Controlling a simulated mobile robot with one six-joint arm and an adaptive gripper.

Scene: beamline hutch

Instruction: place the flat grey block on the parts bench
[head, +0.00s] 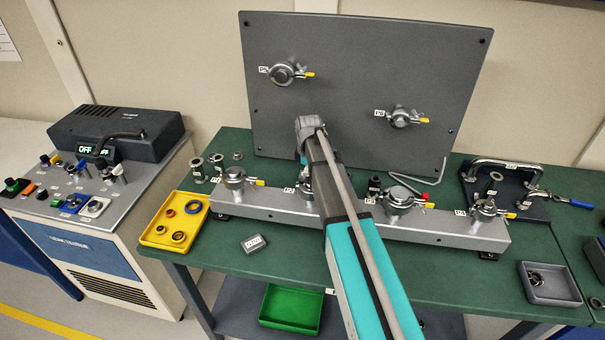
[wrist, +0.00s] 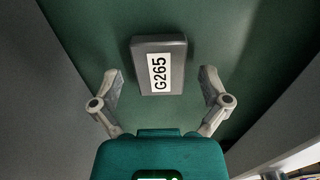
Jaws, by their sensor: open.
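In the wrist view a flat grey block (wrist: 137,66) with a white label reading G265 lies on a green surface. My gripper (wrist: 160,74) is open. Its fingers are apart on the left and right of the block's near end, and I see no contact. In the head view a small grey block (head: 254,250) with a white label lies on the green parts bench (head: 290,262), in front of the metal rail. My arm reaches over the rail, and my gripper's fingers are hidden there. I cannot tell whether both views show the same block.
A long metal rail (head: 265,212) with clamped fittings crosses the bench, before an upright grey panel (head: 350,80). A yellow tray (head: 155,238) with rings is at left. A grey bin (head: 567,297) and a dark plate with a handle (head: 530,209) are at right.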

